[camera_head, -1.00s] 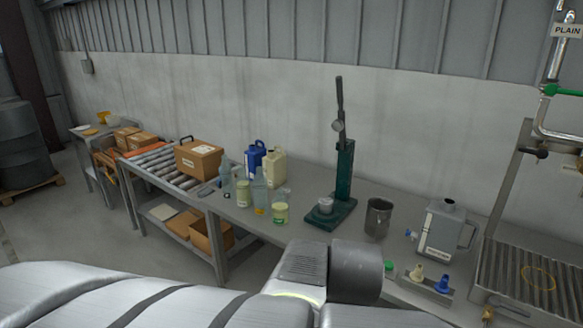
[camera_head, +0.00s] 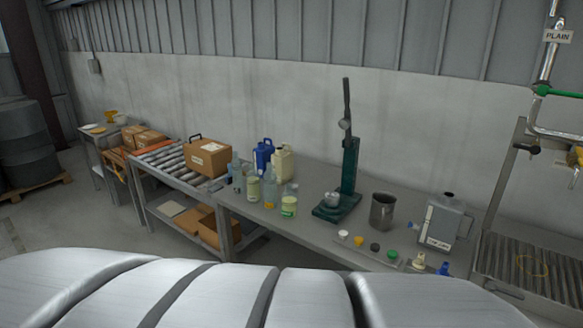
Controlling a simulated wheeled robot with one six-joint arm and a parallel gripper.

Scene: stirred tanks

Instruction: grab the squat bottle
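Several clear bottles stand upright in a group on the grey bench (camera_head: 262,230). The front one (camera_head: 289,205) is short and wide with a pale green label, and looks like the squat bottle. Another labelled bottle (camera_head: 253,188) stands behind it to the left. Two taller, slimmer clear bottles (camera_head: 270,190) (camera_head: 237,175) are close by. The labels are too small to read. My gripper is not in view; only smooth grey parts of my own body fill the bottom of the picture.
Behind the bottles stand a blue jug (camera_head: 263,155) and a cream jug (camera_head: 283,163). A green press (camera_head: 349,170) stands to the right, then a metal beaker (camera_head: 382,212) and a grey jug (camera_head: 441,222). A row of coloured caps (camera_head: 375,247) lies at the front edge.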

